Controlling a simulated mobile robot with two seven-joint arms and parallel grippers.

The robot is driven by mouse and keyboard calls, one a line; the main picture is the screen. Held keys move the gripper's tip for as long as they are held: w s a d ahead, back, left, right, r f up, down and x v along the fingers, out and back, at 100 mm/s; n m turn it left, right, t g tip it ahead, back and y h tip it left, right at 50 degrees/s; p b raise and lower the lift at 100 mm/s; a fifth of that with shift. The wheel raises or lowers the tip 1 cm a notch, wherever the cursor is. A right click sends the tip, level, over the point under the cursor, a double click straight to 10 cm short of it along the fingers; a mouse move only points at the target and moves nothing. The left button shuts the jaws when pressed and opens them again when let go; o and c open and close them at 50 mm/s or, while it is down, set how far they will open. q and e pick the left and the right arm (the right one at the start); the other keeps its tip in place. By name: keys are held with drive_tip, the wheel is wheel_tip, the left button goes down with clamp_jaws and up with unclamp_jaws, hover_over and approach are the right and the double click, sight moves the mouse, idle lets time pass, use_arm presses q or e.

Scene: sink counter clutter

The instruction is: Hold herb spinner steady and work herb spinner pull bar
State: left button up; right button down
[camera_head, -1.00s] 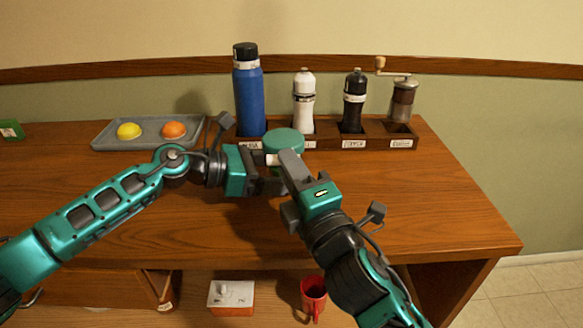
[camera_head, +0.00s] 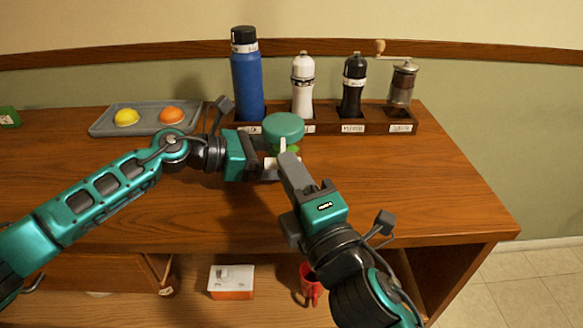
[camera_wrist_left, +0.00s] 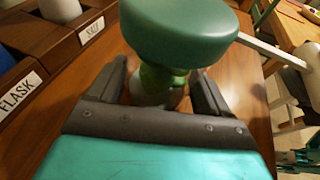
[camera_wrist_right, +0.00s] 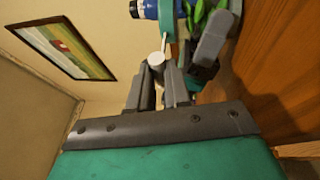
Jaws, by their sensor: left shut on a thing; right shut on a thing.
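The herb spinner (camera_head: 284,126) stands upright on the counter, with a round green lid and green contents in its body below. In the left wrist view its lid (camera_wrist_left: 180,35) fills the top. My left gripper (camera_wrist_left: 158,88) is shut around the spinner's body, beneath the lid. The white pull bar shows as a thin rod (camera_wrist_left: 262,44) running out from the lid. Its pale end (camera_wrist_right: 156,60) sits between the fingertips of my right gripper (camera_wrist_right: 160,78), which is shut on it. In the head view my right gripper (camera_head: 285,160) is just in front of the spinner and partly hides its body.
Behind the spinner, a wooden rack (camera_head: 325,126) holds a blue flask (camera_head: 247,85), a white mill (camera_head: 302,88), a black mill (camera_head: 352,88) and a hand grinder (camera_head: 401,88). A grey tray (camera_head: 145,131) with two round items lies left. The counter's right side is clear.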

use_arm(q)
drive_tip(key=shift+w, duration=0.1)
use_arm(e)
drive_tip(key=c, duration=1.1)
unclamp_jaws()
drive_tip(key=shift+o, duration=0.2)
drive_tip(key=shift+r, duration=0.15)
use_arm(q)
drive_tip(key=shift+o, duration=0.2)
drive_tip(key=shift+a+f, duration=0.1)
drive_tip(key=shift+f, duration=0.05)
use_arm(e)
wheel_tip(320, 180, up, 10)
use_arm(q)
drive_tip(key=o, duration=0.7)
